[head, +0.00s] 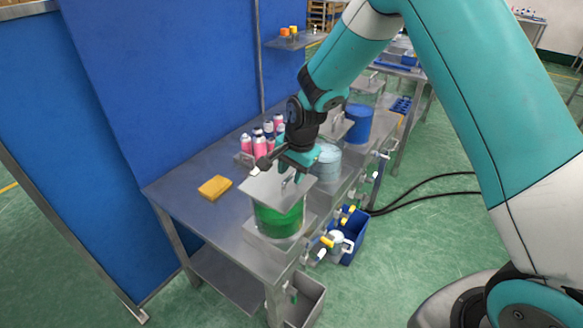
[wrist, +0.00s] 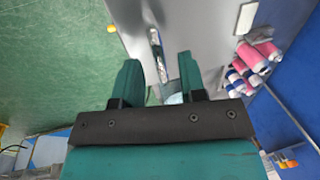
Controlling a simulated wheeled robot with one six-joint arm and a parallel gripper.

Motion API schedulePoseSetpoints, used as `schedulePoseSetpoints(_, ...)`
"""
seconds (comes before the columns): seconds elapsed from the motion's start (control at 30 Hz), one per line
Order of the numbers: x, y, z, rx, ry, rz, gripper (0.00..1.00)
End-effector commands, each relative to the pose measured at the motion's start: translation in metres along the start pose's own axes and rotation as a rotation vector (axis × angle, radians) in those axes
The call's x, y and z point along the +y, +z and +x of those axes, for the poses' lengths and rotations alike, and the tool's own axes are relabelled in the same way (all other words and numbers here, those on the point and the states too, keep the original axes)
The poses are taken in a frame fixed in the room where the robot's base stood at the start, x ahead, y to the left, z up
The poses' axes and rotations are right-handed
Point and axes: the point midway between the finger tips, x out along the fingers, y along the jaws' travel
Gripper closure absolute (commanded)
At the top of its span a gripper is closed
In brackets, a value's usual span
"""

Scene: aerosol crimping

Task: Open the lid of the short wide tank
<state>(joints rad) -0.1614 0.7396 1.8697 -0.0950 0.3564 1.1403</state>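The short wide tank (head: 278,218) holds green liquid and stands at the near end of the metal table. Its square grey lid (head: 258,190) lies over the top and looks closed. A metal handle (head: 289,182) stands up from the lid. In the wrist view the handle (wrist: 157,52) lies ahead of my gripper (wrist: 158,65), between the lines of its two teal fingers. The fingers are apart and empty. In the head view my gripper (head: 294,165) is just above the lid, close to the handle. I cannot tell whether it touches the handle.
A light-blue tank (head: 327,165) and a blue tank (head: 359,122) stand behind. Pink cans (head: 261,146) stand on the table's left, with a yellow sponge (head: 215,187) nearer. Valves (head: 335,240) and a blue bin (head: 352,248) are at the right edge. A blue partition (head: 165,80) borders the left.

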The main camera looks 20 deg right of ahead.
Motion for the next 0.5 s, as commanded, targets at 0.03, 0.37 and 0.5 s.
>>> schedulePoseSetpoints(0.03, -0.0001, 0.0001, 0.0025, 0.000, 0.000, 0.000, 0.62)
schedulePoseSetpoints(0.37, -0.0003, -0.0001, 0.0062, 0.001, -0.001, -0.001, 0.62)
schedulePoseSetpoints(0.5, -0.0002, -0.0001, 0.0061, 0.001, -0.001, 0.000, 0.94)
